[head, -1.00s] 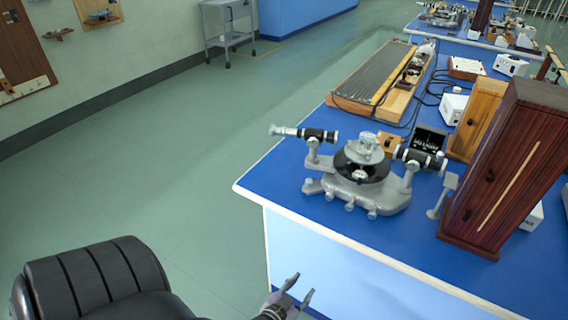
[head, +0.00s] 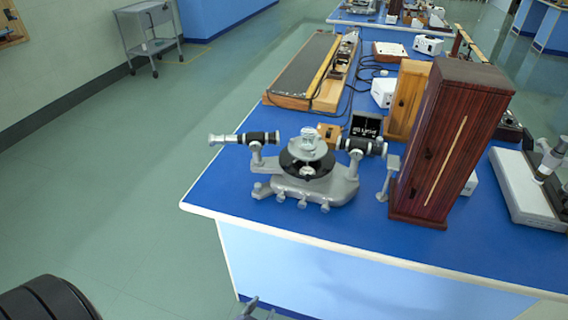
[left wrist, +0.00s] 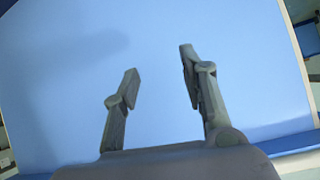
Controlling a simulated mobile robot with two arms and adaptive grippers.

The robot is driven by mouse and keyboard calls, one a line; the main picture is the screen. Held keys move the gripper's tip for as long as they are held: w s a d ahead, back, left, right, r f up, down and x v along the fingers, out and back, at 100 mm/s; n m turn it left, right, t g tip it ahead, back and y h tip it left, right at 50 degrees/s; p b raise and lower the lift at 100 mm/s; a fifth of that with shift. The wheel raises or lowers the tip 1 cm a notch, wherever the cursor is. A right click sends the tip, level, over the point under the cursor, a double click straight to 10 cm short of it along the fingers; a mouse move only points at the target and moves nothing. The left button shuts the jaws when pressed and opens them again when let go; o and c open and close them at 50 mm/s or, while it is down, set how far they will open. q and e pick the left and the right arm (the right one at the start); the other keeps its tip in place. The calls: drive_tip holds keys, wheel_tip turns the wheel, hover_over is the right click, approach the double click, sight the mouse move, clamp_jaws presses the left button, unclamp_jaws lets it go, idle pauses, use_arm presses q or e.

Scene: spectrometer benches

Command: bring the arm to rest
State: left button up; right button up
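My left gripper (left wrist: 160,88) is open and empty in the left wrist view, its two grey fingers well apart. It faces the plain light-blue side panel of the bench (left wrist: 70,110). In the head view only the fingertips of the left gripper (head: 258,312) show, at the bottom edge, low in front of the bench side and below the blue top (head: 225,190). My right gripper is not in view.
A grey spectrometer (head: 306,170) stands near the bench's front left corner. A tall dark wooden cabinet (head: 445,140) stands right of it. A long wooden box (head: 305,70) lies behind. The floor (head: 110,180) at left is clear; a grey cart (head: 148,35) stands far back.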

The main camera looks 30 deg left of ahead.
use_arm(q)
drive_tip(key=s+d+f+m+g+h, duration=0.1)
drive_tip(key=s+d+f+g, duration=0.3)
drive_tip(key=s+f, duration=0.8)
drive_tip(key=s+a+f+g, duration=0.1)
drive_tip(key=s+f+g, duration=0.2)
drive_tip(key=s, duration=0.5)
drive_tip(key=s+a+f+m+g, duration=0.1)
drive_tip(key=s+f+g, duration=0.2)
drive_tip(key=s+f, duration=0.3)
drive_tip(key=s, duration=0.3)
drive_tip(key=shift+s+a+f, duration=0.15)
drive_tip(key=shift+a+f, duration=0.05)
drive_tip(key=shift+a, duration=0.1)
